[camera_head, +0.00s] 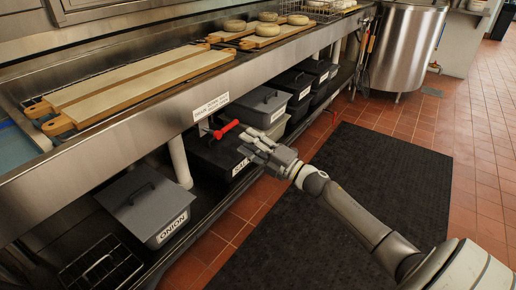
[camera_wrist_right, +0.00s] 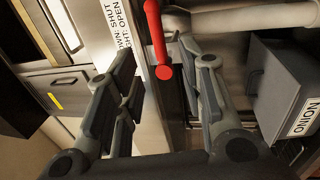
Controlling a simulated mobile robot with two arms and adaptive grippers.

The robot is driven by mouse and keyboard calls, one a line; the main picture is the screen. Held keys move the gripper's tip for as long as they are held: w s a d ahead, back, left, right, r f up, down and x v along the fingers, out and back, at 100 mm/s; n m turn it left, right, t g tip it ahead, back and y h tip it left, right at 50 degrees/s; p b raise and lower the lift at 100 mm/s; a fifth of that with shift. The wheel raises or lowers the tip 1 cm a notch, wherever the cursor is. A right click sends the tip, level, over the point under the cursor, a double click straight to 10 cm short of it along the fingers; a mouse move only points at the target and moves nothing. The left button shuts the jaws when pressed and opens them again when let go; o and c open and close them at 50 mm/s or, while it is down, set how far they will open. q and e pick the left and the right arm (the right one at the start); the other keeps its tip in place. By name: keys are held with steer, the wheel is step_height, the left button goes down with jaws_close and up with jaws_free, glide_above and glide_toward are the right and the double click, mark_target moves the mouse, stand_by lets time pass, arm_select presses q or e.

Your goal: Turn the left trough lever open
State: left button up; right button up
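The red lever (camera_head: 227,129) sits under the front edge of the steel trough (camera_head: 150,122), just below a white label (camera_head: 211,107). In the head view it slants up to the right. In the right wrist view the red lever (camera_wrist_right: 155,35) comes down from the top edge to a round end. My right gripper (camera_head: 258,146) is just right of the lever in the head view. In the wrist view the right gripper (camera_wrist_right: 157,62) is open, its fingers on either side of the lever's end with gaps visible. Contact cannot be told. My left gripper is not in view.
Below the trough stand an onion bin (camera_head: 147,203), a black bin (camera_head: 216,158) and a grey bin (camera_head: 262,104). A white pipe (camera_head: 180,162) runs down left of the lever. Boards with bagels lie on the trough. The floor mat (camera_head: 335,215) is clear.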

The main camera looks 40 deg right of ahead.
steer(key=shift+v, duration=1.5)
